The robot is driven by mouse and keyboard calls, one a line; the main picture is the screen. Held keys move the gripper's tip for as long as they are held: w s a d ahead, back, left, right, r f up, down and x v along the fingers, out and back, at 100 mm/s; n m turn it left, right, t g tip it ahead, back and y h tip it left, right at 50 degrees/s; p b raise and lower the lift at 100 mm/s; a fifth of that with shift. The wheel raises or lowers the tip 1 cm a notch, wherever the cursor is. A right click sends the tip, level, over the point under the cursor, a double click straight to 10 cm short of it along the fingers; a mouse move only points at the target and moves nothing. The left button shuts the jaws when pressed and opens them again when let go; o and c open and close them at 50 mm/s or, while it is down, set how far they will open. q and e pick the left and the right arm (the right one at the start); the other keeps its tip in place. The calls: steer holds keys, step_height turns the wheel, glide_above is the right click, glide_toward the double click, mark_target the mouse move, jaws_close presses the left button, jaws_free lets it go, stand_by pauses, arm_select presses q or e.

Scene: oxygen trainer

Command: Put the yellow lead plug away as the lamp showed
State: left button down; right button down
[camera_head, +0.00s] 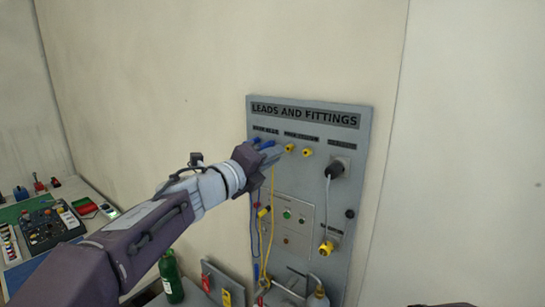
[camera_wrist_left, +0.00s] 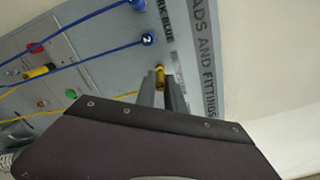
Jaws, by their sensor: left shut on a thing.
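My left gripper (camera_head: 274,152) reaches to the upper left of the grey "LEADS AND FITTINGS" board (camera_head: 334,192). In the left wrist view, its fingers (camera_wrist_left: 163,92) are closed on the yellow lead plug (camera_wrist_left: 160,77), which is mostly hidden between them. The plug is close to the board face; I cannot tell if it is seated in a socket. Its thin yellow lead (camera_head: 272,195) hangs down the board. Two yellow fittings (camera_head: 290,148) (camera_head: 307,153) are just right of the gripper. A small panel (camera_head: 283,224) with green and amber lamps is below. My right gripper is not in view.
Two blue plugs (camera_wrist_left: 148,40) (camera_wrist_left: 138,5) with blue leads are beside my left gripper. A black round fitting (camera_head: 337,168) carries a white lead to a yellow fitting (camera_head: 326,248). A green bottle (camera_head: 171,280) and a bench with a control box (camera_head: 47,227) are lower left.

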arm_select(q)
steer(key=shift+s+d, duration=0.1)
steer(key=shift+d, duration=0.05)
steer(key=shift+x, duration=0.85)
steer(key=shift+r, duration=0.1)
stand_by(0.4)
steer(key=shift+w+d+p, duration=0.1)
steer(key=shift+w+p, duration=0.1)
steer(key=shift+p, duration=0.1)
steer(key=shift+w+d, duration=0.1)
steer(key=shift+w, duration=0.05)
steer(key=c, duration=1.3)
jaws_free()
steer(key=shift+w+d, duration=0.1)
steer(key=shift+c, duration=0.2)
